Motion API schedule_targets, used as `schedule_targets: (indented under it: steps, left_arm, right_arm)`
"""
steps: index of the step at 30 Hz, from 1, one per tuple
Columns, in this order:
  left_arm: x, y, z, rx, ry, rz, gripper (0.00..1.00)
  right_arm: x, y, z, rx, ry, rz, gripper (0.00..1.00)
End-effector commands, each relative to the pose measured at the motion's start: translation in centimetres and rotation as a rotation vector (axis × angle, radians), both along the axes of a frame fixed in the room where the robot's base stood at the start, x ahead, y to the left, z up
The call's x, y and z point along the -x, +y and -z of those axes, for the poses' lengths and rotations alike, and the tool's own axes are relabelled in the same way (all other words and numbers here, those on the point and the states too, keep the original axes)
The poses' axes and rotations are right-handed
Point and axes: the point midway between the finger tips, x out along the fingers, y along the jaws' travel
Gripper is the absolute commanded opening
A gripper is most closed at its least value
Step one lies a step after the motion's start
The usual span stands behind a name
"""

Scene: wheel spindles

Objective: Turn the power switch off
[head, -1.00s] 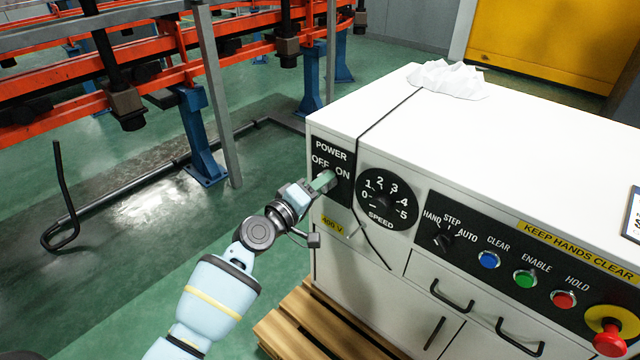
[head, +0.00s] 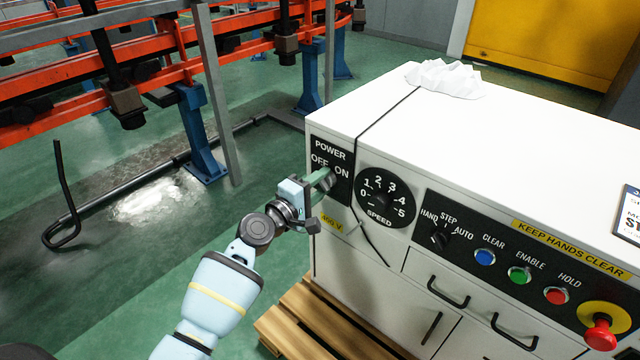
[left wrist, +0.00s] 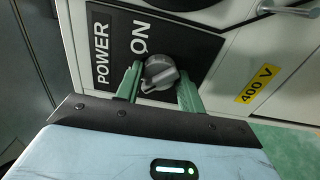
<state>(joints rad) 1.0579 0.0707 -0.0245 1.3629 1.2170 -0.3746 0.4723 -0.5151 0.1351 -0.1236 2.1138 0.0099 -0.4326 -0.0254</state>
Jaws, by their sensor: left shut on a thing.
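The power switch is a grey rotary knob (left wrist: 160,72) on a black panel (left wrist: 112,22) marked POWER and ON in the left wrist view. In the head view, the panel (head: 331,149) reads POWER, OFF and ON at the cabinet's left front corner. My left gripper (head: 326,182) is at the panel's lower part and hides most of the knob there. In the left wrist view, the green fingers of my left gripper (left wrist: 158,82) are on both sides of the knob, shut on it. The OFF mark is hidden in that view, and I cannot tell where the knob points. My right gripper is not in view.
The white cabinet (head: 500,140) carries a speed dial (head: 385,201) right of the switch, then a mode selector (head: 438,237), several push buttons and a red emergency knob (head: 600,334). A wooden pallet (head: 300,318) lies below. Open green floor is left of the cabinet.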

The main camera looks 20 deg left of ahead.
Motion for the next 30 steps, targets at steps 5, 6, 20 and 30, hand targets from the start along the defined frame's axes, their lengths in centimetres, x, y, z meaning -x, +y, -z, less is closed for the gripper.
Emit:
schedule_targets:
  steps: [5, 6, 20, 30]
  left_arm:
    - [0.0, 0.0, 0.0, 0.003, 0.001, -0.001, 0.16]
    - [0.0, 0.0, 0.0, 0.003, 0.001, -0.001, 0.16]
    - [0.0, 0.0, 0.0, 0.001, 0.000, 0.000, 0.60]
    - [3.6, 1.4, -0.1, -0.002, -0.001, -0.001, 0.60]
  right_arm:
    - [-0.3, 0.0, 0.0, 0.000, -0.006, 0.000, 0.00]
    - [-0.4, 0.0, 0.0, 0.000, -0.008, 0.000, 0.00]
    - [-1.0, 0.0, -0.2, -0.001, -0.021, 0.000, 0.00]
    - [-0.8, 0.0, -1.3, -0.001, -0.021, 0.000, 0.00]
